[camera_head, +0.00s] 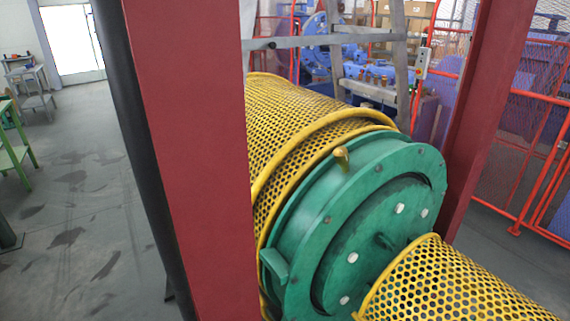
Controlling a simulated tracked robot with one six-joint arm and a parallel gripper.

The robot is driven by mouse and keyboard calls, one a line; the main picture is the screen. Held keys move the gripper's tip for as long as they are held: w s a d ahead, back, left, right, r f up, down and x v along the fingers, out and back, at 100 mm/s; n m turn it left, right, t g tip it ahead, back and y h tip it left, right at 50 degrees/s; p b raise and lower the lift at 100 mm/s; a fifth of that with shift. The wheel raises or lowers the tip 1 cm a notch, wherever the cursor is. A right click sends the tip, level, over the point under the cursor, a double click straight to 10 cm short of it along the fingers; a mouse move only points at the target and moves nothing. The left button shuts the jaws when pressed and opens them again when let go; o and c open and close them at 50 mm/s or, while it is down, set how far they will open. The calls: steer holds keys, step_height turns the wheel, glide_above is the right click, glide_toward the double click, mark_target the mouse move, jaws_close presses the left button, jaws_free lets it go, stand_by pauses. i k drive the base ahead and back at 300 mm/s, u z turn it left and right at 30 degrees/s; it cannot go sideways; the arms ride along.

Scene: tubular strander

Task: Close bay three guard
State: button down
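A yellow perforated guard (300,110) curves over the tubular machine behind a green round drum end (375,235). A second yellow perforated guard (455,290) shows at the lower right, in front of the drum face and cut off by the picture edge. I see no label, so I cannot tell which guard is bay three's. A small yellow lug (341,157) stands on the drum's upper rim. A green block (274,265) sticks out at its left side. My gripper is not in view.
A thick red upright (195,150) blocks the view left of the machine; another red upright (495,100) stands at right. Red mesh fencing (535,150) lies beyond it. A grey control box (422,62) hangs behind the machine. Open grey floor (75,215) lies at left.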

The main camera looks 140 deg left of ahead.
mark_target(343, 113)
steer(key=z, duration=2.95)
steer(key=k, duration=1.2)
steer(key=z, duration=0.3)
